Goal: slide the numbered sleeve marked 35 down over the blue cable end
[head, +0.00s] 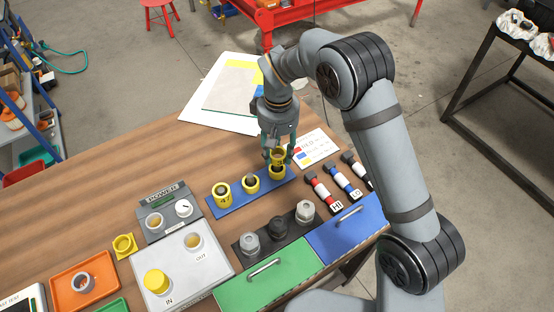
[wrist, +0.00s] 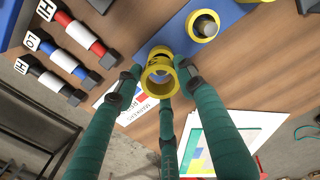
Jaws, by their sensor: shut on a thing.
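My gripper (head: 278,155) points down and is shut on a yellow ring-shaped sleeve (wrist: 160,80) at the right end of a blue strip (head: 222,204). No number is readable on the held sleeve. Another yellow piece (head: 277,173) shows just below it; whether they touch is unclear. Two more yellow sleeves stand around pegs on the strip: one marked 47 (head: 224,195) and one in the middle (head: 250,183). The blue cable end (head: 341,180), with white bands and an LO tag, lies between a red one (head: 322,190) and a dark one; it also shows in the wrist view (wrist: 62,60).
A white card (head: 316,148) lies right of my gripper. Grey and black fittings (head: 278,228) stand in a dark tray, before green and blue drawers (head: 345,228). A power box (head: 170,212) and a white IN/OUT box (head: 180,265) stand left. The left back tabletop is clear.

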